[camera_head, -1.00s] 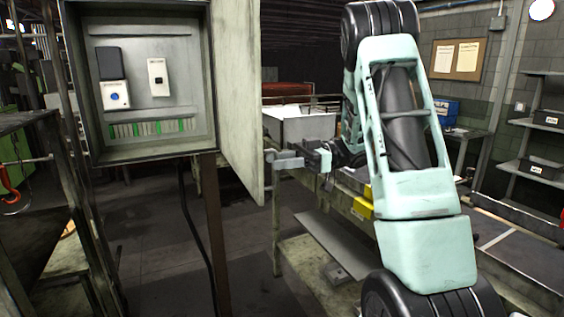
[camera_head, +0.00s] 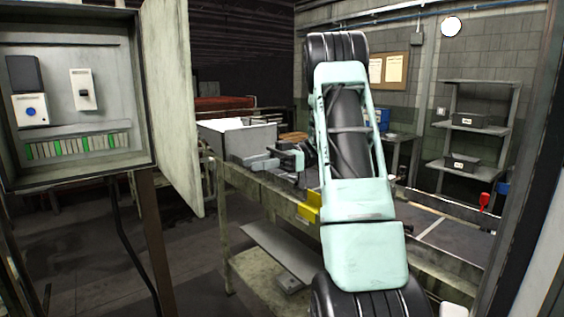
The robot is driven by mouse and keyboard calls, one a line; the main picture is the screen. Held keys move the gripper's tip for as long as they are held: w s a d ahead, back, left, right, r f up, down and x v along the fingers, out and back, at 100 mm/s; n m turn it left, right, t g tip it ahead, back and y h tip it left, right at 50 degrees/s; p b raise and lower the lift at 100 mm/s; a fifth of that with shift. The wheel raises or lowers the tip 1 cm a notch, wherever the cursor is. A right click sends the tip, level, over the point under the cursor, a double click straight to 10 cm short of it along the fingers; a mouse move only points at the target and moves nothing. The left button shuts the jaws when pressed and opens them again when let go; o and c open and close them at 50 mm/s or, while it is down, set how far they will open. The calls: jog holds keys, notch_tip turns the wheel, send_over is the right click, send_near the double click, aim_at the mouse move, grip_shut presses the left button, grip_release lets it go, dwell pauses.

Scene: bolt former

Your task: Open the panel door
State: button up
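The panel door (camera_head: 172,105) is a pale, worn metal sheet. It stands swung open at the right side of the grey electrical cabinet (camera_head: 98,171), at the left of the head view. Inside the cabinet, a switch box with a blue button (camera_head: 31,110), a white switch (camera_head: 84,90) and a row of green and white terminals (camera_head: 78,146) are in plain sight. My gripper (camera_head: 256,163) is to the right of the door's free edge, with a visible gap in the picture. It appears to hold nothing. Its finger opening is too small and side-on to judge.
A workbench (camera_head: 232,178) with a grey bin (camera_head: 250,138) and a yellow block (camera_head: 311,206) stands behind and below my arm. Shelves (camera_head: 478,128) stand at the back right. A dark post (camera_head: 527,165) rises at the right. Floor shows below the cabinet.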

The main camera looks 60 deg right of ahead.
jog(key=v, duration=0.7)
jog(key=shift+d, duration=0.25)
jog(key=shift+s, duration=0.1)
